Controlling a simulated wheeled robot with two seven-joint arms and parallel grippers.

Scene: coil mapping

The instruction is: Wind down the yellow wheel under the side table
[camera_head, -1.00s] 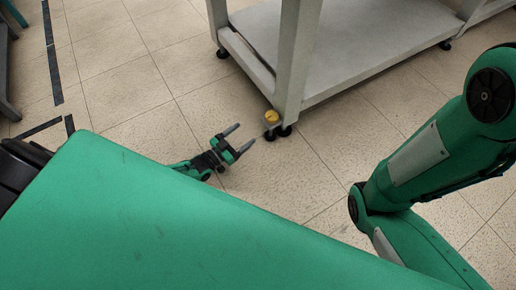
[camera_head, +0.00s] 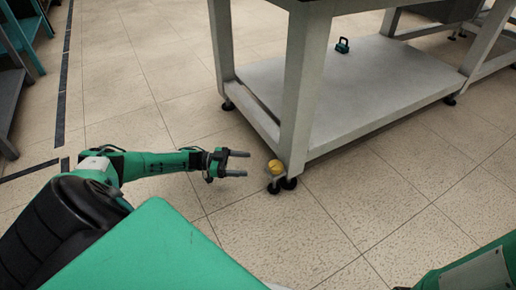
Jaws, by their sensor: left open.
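The yellow wheel (camera_head: 275,167) sits low at the foot of the near leg of the grey side table (camera_head: 300,95), just above a dark foot and caster on the floor. My left gripper (camera_head: 240,164) is open and empty. Its two fingers point right, toward the yellow wheel, with a small gap between the fingertips and the wheel. My right gripper is not in view; only a part of my right arm shows at the lower right corner.
The table's lower shelf (camera_head: 362,88) carries a small dark teal object (camera_head: 342,46). Dark floor tape (camera_head: 62,95) runs along the left, beside teal and grey racks (camera_head: 22,45). The tiled floor in front of the table is clear.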

